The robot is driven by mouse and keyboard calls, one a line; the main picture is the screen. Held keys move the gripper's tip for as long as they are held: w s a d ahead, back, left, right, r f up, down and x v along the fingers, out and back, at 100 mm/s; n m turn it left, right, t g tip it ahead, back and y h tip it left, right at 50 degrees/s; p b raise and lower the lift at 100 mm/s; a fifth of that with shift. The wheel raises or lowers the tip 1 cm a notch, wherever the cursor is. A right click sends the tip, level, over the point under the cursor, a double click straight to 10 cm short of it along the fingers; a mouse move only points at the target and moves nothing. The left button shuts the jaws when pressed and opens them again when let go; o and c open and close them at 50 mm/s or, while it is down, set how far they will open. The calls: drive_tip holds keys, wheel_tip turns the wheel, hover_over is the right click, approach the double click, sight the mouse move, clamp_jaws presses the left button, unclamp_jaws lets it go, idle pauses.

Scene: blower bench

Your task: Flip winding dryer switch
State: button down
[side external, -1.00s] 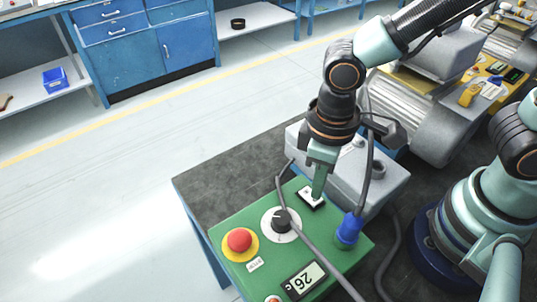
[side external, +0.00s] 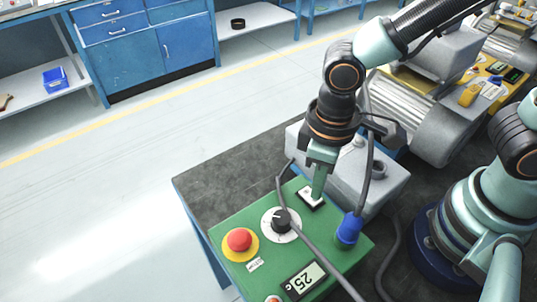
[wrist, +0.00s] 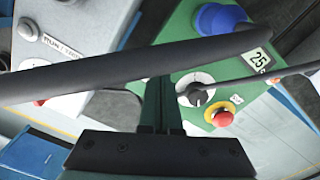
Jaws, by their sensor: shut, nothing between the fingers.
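The switch (side external: 308,199) is a small rocker in a black and white plate on the green control panel (side external: 330,255). My gripper (side external: 318,192) is shut and empty. It points down with its fingertips at the switch's right part, touching it or just above; I cannot tell which. The fingertips cover part of the switch, so its position is unclear. In the wrist view my gripper (wrist: 160,112) reaches over the green panel, and the switch is hidden behind the fingers and a dark cable.
The panel holds a black knob (side external: 281,221), a red button (side external: 239,240) on yellow, a display (side external: 304,281) and a blue plug (side external: 348,230). A grey cable (side external: 320,263) crosses over the panel. A grey box (side external: 386,187) stands behind, a motor (side external: 424,113) farther back.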

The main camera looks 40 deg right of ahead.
drive_tip(key=shift+f, duration=0.85)
idle(0.4)
drive_tip(key=shift+r, duration=3.55)
drive_tip(key=w+d+r+m+t, duration=0.2)
drive_tip(key=w+d+r+m, duration=0.1)
drive_tip(key=d, duration=0.6)
drive_tip(key=w+d+r+m+t, duration=0.3)
drive_tip(key=w+d+r, duration=0.1)
drive_tip(key=d, duration=0.5)
drive_tip(key=shift+d+r+t, duration=0.3)
drive_tip(key=shift+d+r, duration=0.1)
drive_tip(key=shift+r, duration=0.4)
drive_tip(key=shift+w, duration=0.1)
